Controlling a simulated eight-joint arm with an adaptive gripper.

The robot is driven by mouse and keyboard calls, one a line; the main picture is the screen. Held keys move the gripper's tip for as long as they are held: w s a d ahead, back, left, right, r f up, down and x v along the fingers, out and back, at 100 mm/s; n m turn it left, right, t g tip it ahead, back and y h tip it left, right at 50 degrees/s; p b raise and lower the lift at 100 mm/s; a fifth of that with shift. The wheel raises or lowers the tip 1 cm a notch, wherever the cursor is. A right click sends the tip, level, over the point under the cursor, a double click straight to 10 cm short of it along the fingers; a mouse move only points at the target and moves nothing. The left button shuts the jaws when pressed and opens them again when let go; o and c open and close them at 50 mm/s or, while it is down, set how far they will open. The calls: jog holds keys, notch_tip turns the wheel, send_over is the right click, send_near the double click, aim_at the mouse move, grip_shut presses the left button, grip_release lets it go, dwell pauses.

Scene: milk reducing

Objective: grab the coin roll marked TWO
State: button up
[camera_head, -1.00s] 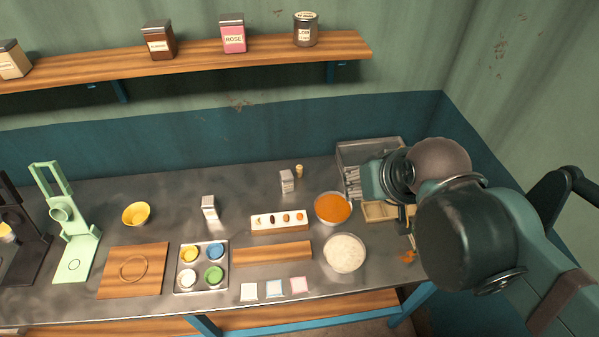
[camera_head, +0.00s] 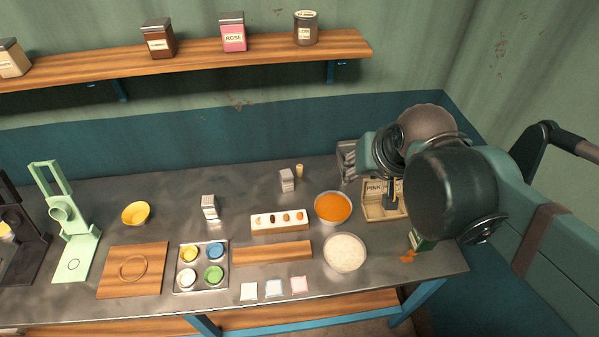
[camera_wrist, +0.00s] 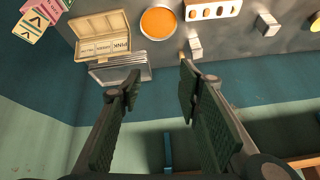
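I cannot make out a coin roll marked TWO in either view. A grey metal bin (camera_head: 345,150) stands at the back right of the counter, partly hidden by my arm. It also shows in the wrist view (camera_wrist: 118,70), with its contents not readable. A small tan cylinder (camera_head: 299,170) stands upright beside a small pale carton; no mark on it is legible. My gripper (camera_wrist: 160,75) is open and empty, its two dark green fingers well apart. In the wrist view it is near the bin's right side, apart from it.
A divided wooden tray labelled PINK (camera_head: 372,206) lies in front of the bin. Bowls of orange (camera_head: 333,207) and white (camera_head: 345,252) contents stand to its left. A small carton (camera_head: 286,180) is near the cylinder. A shelf (camera_head: 200,62) runs along the wall above.

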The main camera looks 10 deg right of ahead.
jog(key=w+f+m+g+b, duration=0.15)
jog(key=w+f+m, duration=0.4)
jog(key=w, duration=0.65)
jog(key=w+f+m+g+b, duration=0.15)
jog(key=w+f+m, duration=0.4)
jog(key=w, duration=0.75)
jog(key=m+g, duration=0.3)
jog(key=m, duration=0.2)
send_over(299, 166)
jog(key=f, duration=1.8)
jog(key=shift+d, duration=0.25)
jog(key=shift+w+a+f, duration=0.15)
jog(key=shift+a+f, duration=0.15)
jog(key=shift+f, duration=0.15)
jog(key=shift+f, duration=0.1)
jog(key=shift+f, duration=1.15)
